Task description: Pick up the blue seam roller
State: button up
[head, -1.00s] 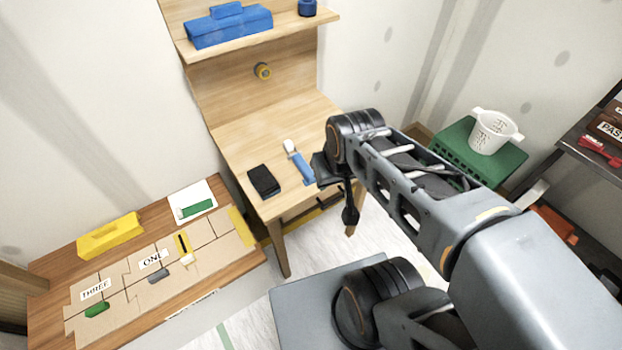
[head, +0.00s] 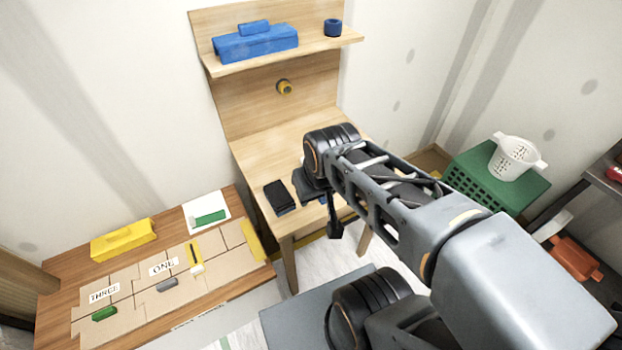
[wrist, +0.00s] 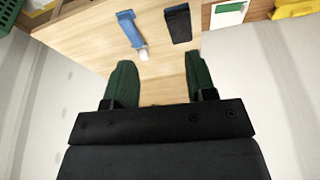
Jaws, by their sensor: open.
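The blue seam roller (wrist: 128,28) lies on the wooden desk (wrist: 90,35), its blue handle and white roller end showing in the wrist view. It is ahead of my gripper (wrist: 161,75), nearer the left finger, and apart from both fingers. My gripper is open and empty, with its two dark green fingers spread. In the head view my arm hangs over the desk (head: 262,155) and hides nearly all of the roller. The gripper's fingers are not clear there.
A black block (head: 280,196) lies on the desk close to the roller; it also shows in the wrist view (wrist: 178,24). A shelf above holds a blue box (head: 255,45). A low table (head: 60,270) stands at left, a green crate (head: 510,195) with a white bucket at right.

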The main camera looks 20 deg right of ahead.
jog(key=shift+o, duration=1.2)
jog(key=w+d+f+g, duration=0.1)
jog(key=w+d, duration=0.3)
jog(key=w, duration=0.4)
jog(key=shift+f+g+b, duration=0.3)
jog(key=shift+f+b, duration=0.15)
jog(key=shift+f, duration=0.15)
jog(key=w+d+f, duration=0.2)
jog(key=f, duration=0.3)
jog(key=w+d+f+g, duration=0.1)
jog(key=w+d+f, duration=0.1)
jog(key=w+f, duration=0.1)
jog(key=w+d+f+g, duration=0.1)
jog(key=w+d+f, duration=0.1)
jog(key=f, duration=0.4)
jog(key=shift+w+d+f+b, duration=0.1)
jog(key=shift+w+f+b, duration=0.3)
jog(key=shift+w, duration=0.1)
jog(key=shift+w+f, duration=0.2)
jog(key=shift+f, duration=1.15)
jog(key=shift+w+f, duration=0.15)
jog(key=shift+f, duration=1.65)
jog(key=shift+f, duration=0.25)
jog(key=shift+c, duration=0.5)
jog(key=c, duration=0.6)
